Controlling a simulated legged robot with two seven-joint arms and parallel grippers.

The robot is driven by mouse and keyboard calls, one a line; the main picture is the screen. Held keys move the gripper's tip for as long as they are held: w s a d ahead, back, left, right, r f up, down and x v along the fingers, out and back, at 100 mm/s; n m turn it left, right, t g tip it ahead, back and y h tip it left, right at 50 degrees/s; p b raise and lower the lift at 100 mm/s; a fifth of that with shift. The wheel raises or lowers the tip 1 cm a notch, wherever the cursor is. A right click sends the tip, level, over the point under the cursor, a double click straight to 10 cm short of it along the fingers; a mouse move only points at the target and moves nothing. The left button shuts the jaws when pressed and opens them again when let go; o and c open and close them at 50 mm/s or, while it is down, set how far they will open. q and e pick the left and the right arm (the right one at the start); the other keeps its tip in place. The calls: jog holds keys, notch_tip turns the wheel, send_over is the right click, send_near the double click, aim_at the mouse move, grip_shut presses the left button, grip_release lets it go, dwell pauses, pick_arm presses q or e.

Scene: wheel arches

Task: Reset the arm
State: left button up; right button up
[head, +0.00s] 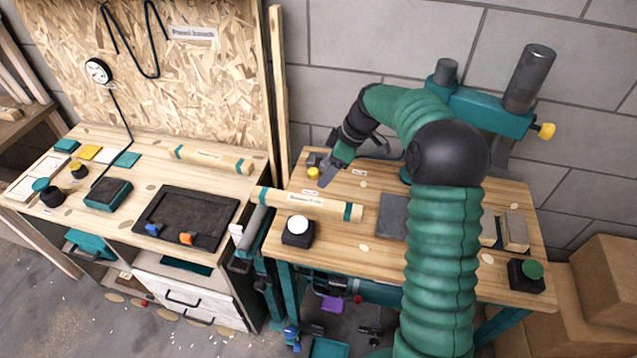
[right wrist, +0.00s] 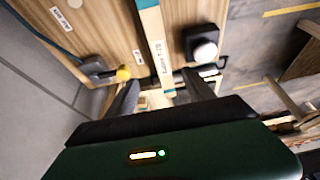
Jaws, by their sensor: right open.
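My right arm, in green ribbed sleeves, rises from the bottom of the head view and bends left over the right workbench (head: 375,258). Its dark gripper (head: 331,172) hangs above the back left part of that bench. In the right wrist view my right gripper (right wrist: 162,84) has its two fingers apart, with nothing held between them. A wooden bar with teal bands (head: 305,204) lies on the bench in front of the gripper; it also shows beyond the fingers in the right wrist view (right wrist: 155,45). My left gripper is not in view.
A black block with a white button (head: 298,230) and one with a green button (head: 527,274) sit on the right bench. A teal press-like machine (head: 480,105) stands behind. The left bench holds a dark tray (head: 185,217) and another wooden bar (head: 212,159). Cardboard boxes (head: 600,280) stand right.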

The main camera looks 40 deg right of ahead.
jog(key=shift+s+d+r, duration=0.15)
jog(key=shift+r, duration=0.4)
jog(key=s+a+f+m+h, duration=0.1)
jog(key=s+a+f+m, duration=0.3)
jog(key=s+a, duration=0.5)
jog(key=s+a+f+m+h, duration=0.2)
jog(key=s+a+f+m, duration=0.2)
jog(key=s+a, duration=0.6)
jog(key=shift+a+g, duration=0.4)
jog(key=shift+a, duration=0.7)
jog(key=shift+d, duration=0.2)
